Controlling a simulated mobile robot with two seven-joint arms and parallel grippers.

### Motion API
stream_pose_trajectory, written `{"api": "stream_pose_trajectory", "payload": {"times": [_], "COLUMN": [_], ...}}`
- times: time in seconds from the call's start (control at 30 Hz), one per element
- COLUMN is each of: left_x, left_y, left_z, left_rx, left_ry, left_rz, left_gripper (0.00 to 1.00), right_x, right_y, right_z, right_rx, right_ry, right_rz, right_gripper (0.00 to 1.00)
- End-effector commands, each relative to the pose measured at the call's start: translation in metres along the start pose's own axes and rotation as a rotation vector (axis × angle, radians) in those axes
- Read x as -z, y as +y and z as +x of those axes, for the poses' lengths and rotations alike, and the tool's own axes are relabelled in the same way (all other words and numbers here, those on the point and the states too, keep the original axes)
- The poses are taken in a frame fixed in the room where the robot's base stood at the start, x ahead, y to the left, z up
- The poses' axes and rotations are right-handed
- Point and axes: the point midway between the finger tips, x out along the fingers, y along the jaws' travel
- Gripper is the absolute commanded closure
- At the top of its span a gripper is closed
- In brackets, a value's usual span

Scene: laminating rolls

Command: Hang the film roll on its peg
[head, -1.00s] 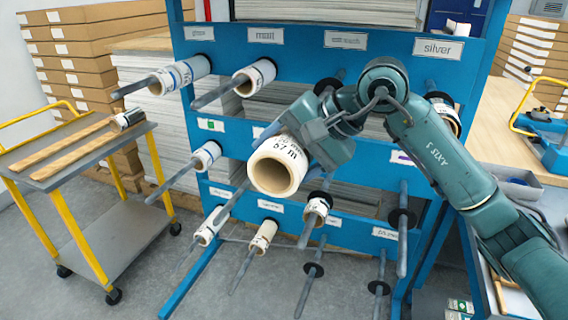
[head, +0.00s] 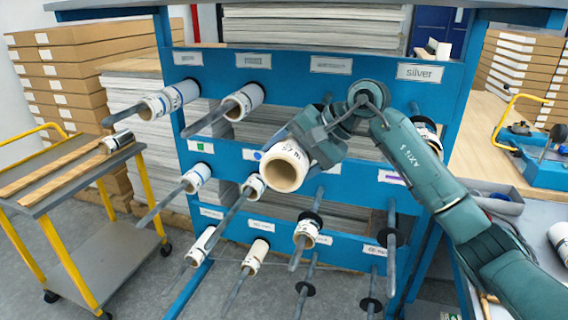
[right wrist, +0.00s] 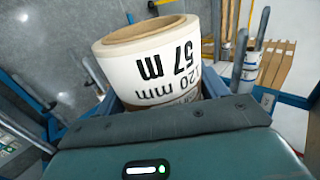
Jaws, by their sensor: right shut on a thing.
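The film roll (head: 284,167) is a thick cream roll with a hollow core, its open end facing my head camera. My right gripper (head: 312,138) is shut on it and holds it in front of the blue peg rack (head: 200,75). In the right wrist view the film roll (right wrist: 150,62) shows large print reading "57 m" and "120 mm". Grey pegs stick out of the rack toward me. Several carry smaller rolls, such as those in the top row (head: 168,99) and (head: 243,100). Any peg directly behind the held roll is hidden. My left gripper is not in view.
A grey cart (head: 60,178) with yellow legs stands at the left, with wooden strips on top. A workbench (head: 490,120) with a blue tool is at the right. Bare pegs (head: 391,245) with dark discs project at the lower right.

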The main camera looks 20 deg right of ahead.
Motion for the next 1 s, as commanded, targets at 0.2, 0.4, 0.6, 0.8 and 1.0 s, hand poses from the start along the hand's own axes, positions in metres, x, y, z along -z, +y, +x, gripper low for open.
{"api": "stream_pose_trajectory", "payload": {"times": [0.2,0.4,0.6,0.8,1.0], "left_x": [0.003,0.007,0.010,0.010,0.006], "left_y": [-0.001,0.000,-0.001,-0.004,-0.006], "left_z": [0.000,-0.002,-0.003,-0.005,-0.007], "left_rx": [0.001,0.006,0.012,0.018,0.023], "left_ry": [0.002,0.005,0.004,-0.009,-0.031], "left_rz": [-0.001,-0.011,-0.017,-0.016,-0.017], "left_gripper": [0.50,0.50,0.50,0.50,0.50], "right_x": [0.025,0.047,0.069,0.091,0.113], "right_y": [-0.001,-0.002,-0.002,-0.002,-0.003], "right_z": [-0.001,-0.002,-0.002,-0.002,-0.002], "right_rx": [0.001,0.002,0.002,0.002,0.003], "right_ry": [0.001,0.002,0.002,0.001,0.001], "right_rz": [0.001,0.001,0.002,0.001,0.001], "right_gripper": [0.59,0.59,0.59,0.59,0.59]}}
